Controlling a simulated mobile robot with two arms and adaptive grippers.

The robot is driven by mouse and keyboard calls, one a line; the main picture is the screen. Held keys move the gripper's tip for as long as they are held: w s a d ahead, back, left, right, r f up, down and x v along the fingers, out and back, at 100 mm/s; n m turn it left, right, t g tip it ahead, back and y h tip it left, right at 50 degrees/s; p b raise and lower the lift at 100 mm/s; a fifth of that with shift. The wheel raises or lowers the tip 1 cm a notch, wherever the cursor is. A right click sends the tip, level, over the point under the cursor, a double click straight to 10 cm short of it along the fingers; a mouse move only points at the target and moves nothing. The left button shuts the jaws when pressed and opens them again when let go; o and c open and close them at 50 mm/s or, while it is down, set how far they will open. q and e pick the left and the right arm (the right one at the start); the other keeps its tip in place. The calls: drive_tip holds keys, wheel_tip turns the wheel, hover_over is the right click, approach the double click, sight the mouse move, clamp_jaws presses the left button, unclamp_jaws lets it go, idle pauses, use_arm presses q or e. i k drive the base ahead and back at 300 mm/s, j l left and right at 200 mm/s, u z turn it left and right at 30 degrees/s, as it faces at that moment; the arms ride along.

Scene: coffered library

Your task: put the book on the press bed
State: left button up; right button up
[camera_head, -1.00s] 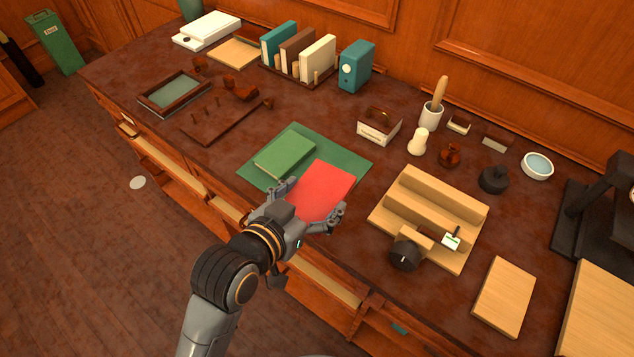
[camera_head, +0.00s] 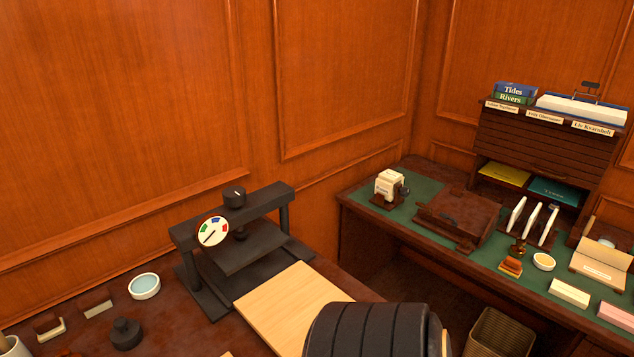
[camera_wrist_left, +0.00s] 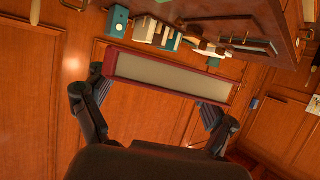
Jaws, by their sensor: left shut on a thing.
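The red book (camera_wrist_left: 172,76) is held between the fingers of my left gripper (camera_wrist_left: 153,90), its cream page edge facing the left wrist camera. In the head view, a dark part of my arm shows at the bottom, but the gripper and book are out of frame. The black press (camera_head: 240,240) stands on the brown desk against the panelled wall, with a round coloured gauge and a top knob. Its upper plate is raised above the dark press bed (camera_head: 262,278), with a gap between. The bed appears empty where visible. My right gripper is not in view.
A pale wooden board (camera_head: 290,305) lies in front of the press. A blue-topped dish (camera_head: 144,286) and a black weight (camera_head: 126,334) stand to its left. A second desk with a green top (camera_head: 425,202) holds a box, racks and stamps. A wicker bin (camera_head: 498,334) stands below.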

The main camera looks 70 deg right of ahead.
sight(297, 304)
drive_tip(key=i+l+z, duration=0.1)
drive_tip(key=z, duration=1.7)
drive_tip(key=i+l, duration=0.05)
